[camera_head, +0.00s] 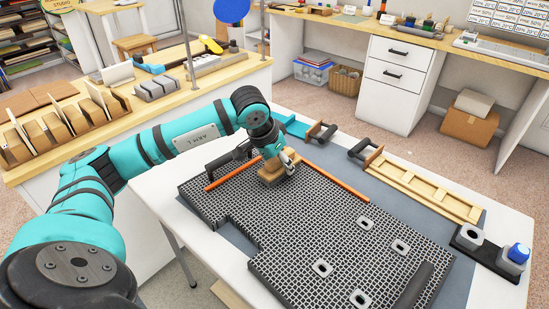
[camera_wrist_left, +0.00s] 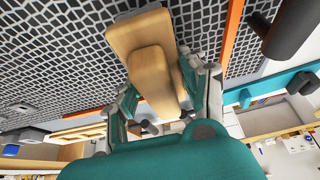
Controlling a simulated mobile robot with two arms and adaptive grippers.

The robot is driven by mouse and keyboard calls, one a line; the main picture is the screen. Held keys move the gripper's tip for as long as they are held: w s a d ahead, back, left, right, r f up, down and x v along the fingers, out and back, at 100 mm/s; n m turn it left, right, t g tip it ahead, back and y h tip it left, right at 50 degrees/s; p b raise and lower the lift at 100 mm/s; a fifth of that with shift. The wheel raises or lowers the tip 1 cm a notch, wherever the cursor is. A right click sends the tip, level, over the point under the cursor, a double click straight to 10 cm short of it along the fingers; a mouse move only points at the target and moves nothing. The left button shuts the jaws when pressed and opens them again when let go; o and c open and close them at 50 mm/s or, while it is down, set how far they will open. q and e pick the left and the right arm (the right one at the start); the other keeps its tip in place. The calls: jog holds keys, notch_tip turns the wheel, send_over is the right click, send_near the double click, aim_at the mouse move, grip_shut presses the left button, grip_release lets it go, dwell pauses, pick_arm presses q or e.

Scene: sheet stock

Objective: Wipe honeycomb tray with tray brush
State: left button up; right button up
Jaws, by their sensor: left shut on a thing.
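The honeycomb tray (camera_head: 300,220) is a dark mesh panel with a stepped edge, lying flat on the white table. Its grid also shows in the left wrist view (camera_wrist_left: 50,50). The tray brush (camera_head: 270,174) has a tan wooden block and handle. My left gripper (camera_head: 284,162) is shut on its handle, over the tray's far part. In the left wrist view the brush (camera_wrist_left: 150,75) sits between the fingers, its broad block toward the mesh. Its underside is hidden, so I cannot tell if it touches the tray. My right gripper is in neither view.
Orange strips (camera_head: 345,187) lie along the tray's far edges. A wooden frame (camera_head: 425,187) and a blue-capped container (camera_head: 516,255) are at the right. A side bench (camera_head: 205,88) stands behind my left arm.

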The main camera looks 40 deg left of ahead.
aim_at(337, 207)
pick_arm(q)
jog(key=shift+s+d, duration=0.25)
jog(key=shift+d, duration=1.15)
jog(key=shift+s+d, duration=0.3)
jog(key=shift+d, duration=1.1)
jog(key=shift+s+d, duration=0.25)
jog(key=shift+d, duration=1.15)
jog(key=shift+s+d+b, duration=0.15)
jog(key=shift+s+d, duration=0.15)
jog(key=shift+d, duration=1.15)
jog(key=shift+s+d+b, duration=0.1)
jog(key=shift+s+d, duration=0.15)
jog(key=shift+d, duration=1.25)
jog(key=shift+s+d+b, duration=0.15)
jog(key=shift+s+d, duration=0.15)
jog(key=shift+d, duration=1.15)
jog(key=shift+a+f, duration=0.1)
